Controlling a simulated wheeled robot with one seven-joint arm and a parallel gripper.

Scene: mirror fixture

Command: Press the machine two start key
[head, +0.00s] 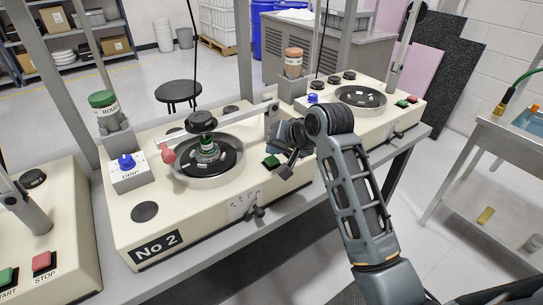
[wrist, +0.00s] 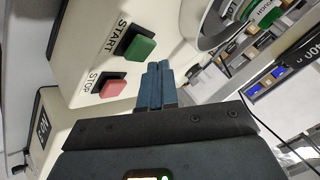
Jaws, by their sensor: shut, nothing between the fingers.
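Machine two (head: 213,215), a cream bench unit labelled "No 2", stands in the middle of the head view. Its green start key (head: 271,161) shows at the front right of its top, beside my gripper (head: 279,130). In the wrist view the green start key (wrist: 139,47), marked START, is left of and apart from my shut, empty fingertips (wrist: 160,67). The red stop key (wrist: 113,88), marked STOP, is lower left in the wrist view; my gripper and arm hide it in the head view.
The round plate (head: 233,168) and a swing arm with a black knob (head: 201,121) are left of my gripper. A DRIP box with a blue knob (head: 126,162) is further left. Similar machines stand left (head: 75,240) and right (head: 425,105), with their own green and red keys.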

